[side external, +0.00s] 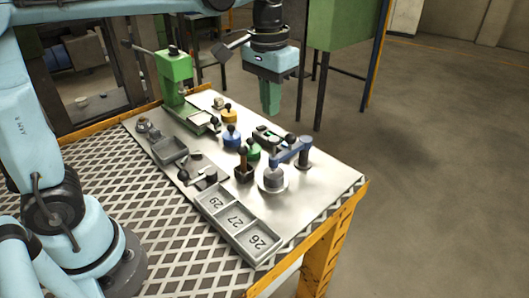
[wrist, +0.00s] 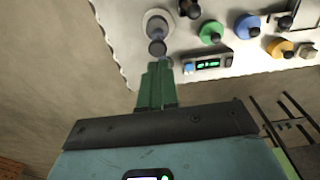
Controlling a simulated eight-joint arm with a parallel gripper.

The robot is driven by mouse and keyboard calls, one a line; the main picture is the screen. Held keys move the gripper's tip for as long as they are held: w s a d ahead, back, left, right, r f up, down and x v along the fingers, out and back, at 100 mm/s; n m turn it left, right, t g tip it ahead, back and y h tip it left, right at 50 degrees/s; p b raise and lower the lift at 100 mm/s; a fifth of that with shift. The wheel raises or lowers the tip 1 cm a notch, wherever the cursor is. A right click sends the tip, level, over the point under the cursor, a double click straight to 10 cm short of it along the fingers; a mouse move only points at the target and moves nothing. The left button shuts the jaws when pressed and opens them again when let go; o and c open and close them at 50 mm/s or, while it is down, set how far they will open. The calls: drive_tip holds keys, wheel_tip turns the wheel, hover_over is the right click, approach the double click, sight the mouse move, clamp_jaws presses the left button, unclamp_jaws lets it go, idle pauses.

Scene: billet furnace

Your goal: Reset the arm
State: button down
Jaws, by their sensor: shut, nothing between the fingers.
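My gripper (side external: 270,104) hangs in the air above the back right of the metal worktop (side external: 325,178) in the side view, pointing down. Its green fingers are together with nothing between them; they also show in the wrist view (wrist: 156,78). The fingers are apart from everything on the worktop. In the wrist view, a small device with a lit green display (wrist: 208,65) lies to the right of the fingertips.
A green press (side external: 175,75) stands at the back left. A blue swing-arm fixture (side external: 292,152), several coloured knobbed weights and a numbered tray (side external: 237,220) sit on the worktop. A green cabinet (side external: 344,25) stands behind. Floor to the right is clear.

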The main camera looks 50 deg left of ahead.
drive_tip(key=s+a+f+t, duration=0.4)
drive_tip(key=s+f+t, duration=0.2)
drive_tip(key=s, duration=0.2)
drive_tip(key=shift+s+a, duration=0.15)
drive_tip(key=shift+s, duration=0.25)
drive_tip(key=c, duration=1.8)
unclamp_jaws()
drive_tip(key=shift+s+f, duration=0.2)
drive_tip(key=shift+f, duration=0.15)
drive_tip(key=shift+c, duration=0.2)
drive_tip(key=shift+o, duration=1.1)
drive_tip(key=shift+a, duration=0.1)
drive_tip(key=shift+o, duration=1.1)
drive_tip(key=shift+w+r, duration=0.2)
drive_tip(key=o, duration=1.4)
drive_tip(key=w+a+r+g, duration=0.2)
drive_tip(key=w+r, duration=0.5)
drive_tip(key=w, duration=0.2)
drive_tip(key=shift+w+r, duration=0.25)
drive_tip(key=shift+w, duration=0.05)
drive_tip(key=w+a+f+g, duration=0.1)
drive_tip(key=w+a+g, duration=0.1)
drive_tip(key=w, duration=0.4)
drive_tip(key=w+a+f+g, duration=0.1)
drive_tip(key=w+a+g, duration=0.2)
drive_tip(key=w, duration=0.3)
wheel_tip(320, 180, down, 9)
drive_tip(key=shift+s+d, duration=0.2)
drive_tip(key=shift+s, duration=0.05)
